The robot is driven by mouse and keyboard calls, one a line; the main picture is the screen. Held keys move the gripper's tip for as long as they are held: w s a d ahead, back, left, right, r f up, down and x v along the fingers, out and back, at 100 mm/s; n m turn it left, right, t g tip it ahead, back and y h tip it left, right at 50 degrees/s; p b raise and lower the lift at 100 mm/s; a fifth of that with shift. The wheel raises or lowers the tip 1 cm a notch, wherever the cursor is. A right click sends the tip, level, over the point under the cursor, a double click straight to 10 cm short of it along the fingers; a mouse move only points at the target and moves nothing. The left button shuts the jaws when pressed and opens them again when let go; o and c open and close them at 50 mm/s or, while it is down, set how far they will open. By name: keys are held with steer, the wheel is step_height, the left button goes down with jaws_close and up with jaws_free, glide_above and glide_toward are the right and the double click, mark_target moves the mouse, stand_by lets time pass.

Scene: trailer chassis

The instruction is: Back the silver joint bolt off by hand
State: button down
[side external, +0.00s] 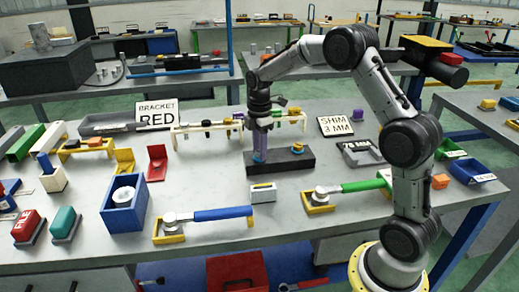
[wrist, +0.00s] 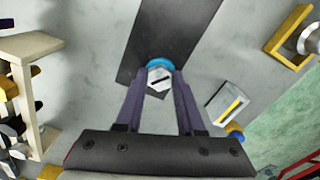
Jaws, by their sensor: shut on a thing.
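The silver joint bolt (wrist: 159,78) shows in the wrist view as a hex head with a dark slot mark, with a blue ring (wrist: 160,62) at its far edge. It sits at the near part of a long dark block (wrist: 172,30). My gripper (wrist: 161,84) has its two purple fingers shut on the bolt, one on each side. In the side external view my gripper (side external: 260,158) points straight down at the left part of the dark block (side external: 297,164). The bolt is hidden there by the fingers.
Behind the block stands a cream rack (side external: 208,127) with tools. In front lie a small pale box (side external: 263,193), a blue-handled wrench (side external: 222,214) and a green-handled wrench (side external: 362,185). Bare table lies left of the block.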

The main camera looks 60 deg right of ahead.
steer(key=shift+s+f, duration=0.2)
steer(key=shift+f, duration=0.15)
steer(key=c, duration=0.9)
jaws_free()
steer(key=o, duration=0.4)
steer(key=shift+w+r, duration=0.1)
steer(key=shift+r, duration=0.05)
steer(key=shift+w+r, duration=0.1)
steer(key=shift+r, duration=0.05)
step_height(320, 180, up, 14)
steer(key=shift+f, duration=0.2)
